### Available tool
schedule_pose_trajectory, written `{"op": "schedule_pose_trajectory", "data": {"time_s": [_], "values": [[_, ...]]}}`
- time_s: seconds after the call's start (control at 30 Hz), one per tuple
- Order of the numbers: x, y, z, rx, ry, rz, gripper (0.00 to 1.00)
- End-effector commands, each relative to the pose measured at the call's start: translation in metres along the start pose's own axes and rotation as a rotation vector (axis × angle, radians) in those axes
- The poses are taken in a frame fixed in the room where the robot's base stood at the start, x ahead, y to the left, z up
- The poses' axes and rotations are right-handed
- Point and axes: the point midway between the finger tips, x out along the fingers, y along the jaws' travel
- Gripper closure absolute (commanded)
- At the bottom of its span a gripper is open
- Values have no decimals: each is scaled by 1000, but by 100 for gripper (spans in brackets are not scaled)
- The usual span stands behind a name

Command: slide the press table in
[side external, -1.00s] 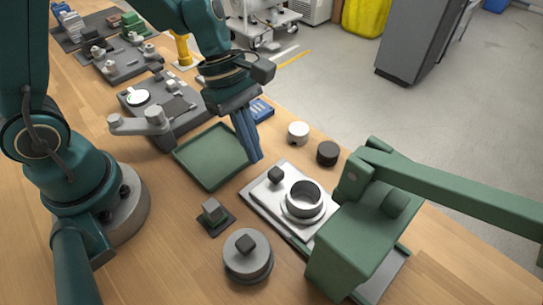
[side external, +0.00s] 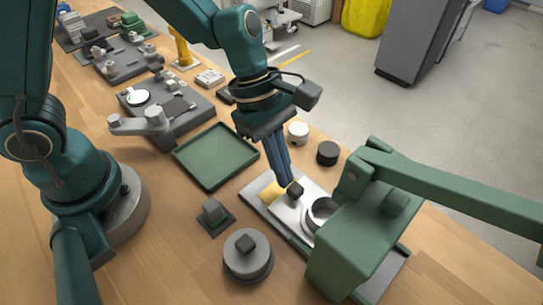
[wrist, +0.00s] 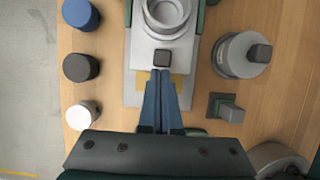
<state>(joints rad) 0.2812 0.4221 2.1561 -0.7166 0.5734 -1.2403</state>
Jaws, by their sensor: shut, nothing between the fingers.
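The press table is a silver plate (side external: 288,214) with a dark knob (side external: 296,190) near its outer end and a metal ring (side external: 320,212) on it. It sits on a grey base; the ring is partly under the green press (side external: 345,245). A yellow patch (side external: 270,194) of the base shows behind the plate's outer end. My gripper (side external: 287,184) is shut and empty, its blue fingertips low at the outer side of the knob. In the wrist view the fingertips (wrist: 161,74) point at the knob (wrist: 162,58); I cannot tell whether they touch it.
A white cylinder (side external: 298,132) and a black cylinder (side external: 327,153) stand on the far side of the base. A green tray (side external: 215,157) is to the left. A small grey block on a dark pad (side external: 214,215) and a round grey weight (side external: 247,255) stand on the near side.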

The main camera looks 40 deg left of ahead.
Motion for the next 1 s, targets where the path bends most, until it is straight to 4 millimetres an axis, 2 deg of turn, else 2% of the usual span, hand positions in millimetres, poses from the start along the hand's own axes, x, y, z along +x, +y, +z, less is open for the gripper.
{"op": "schedule_pose_trajectory", "data": {"time_s": [0.1,0.2,0.57,0.73,0.87,0.97,1.0], "values": [[8,0,18,6,0,-1,100],[11,-1,27,3,0,0,100],[12,-1,29,-1,0,0,100],[9,0,23,-3,0,1,100],[3,0,7,-8,0,1,100],[-5,0,-11,-10,-1,2,100],[-15,2,-8,-1,-5,11,100]]}}
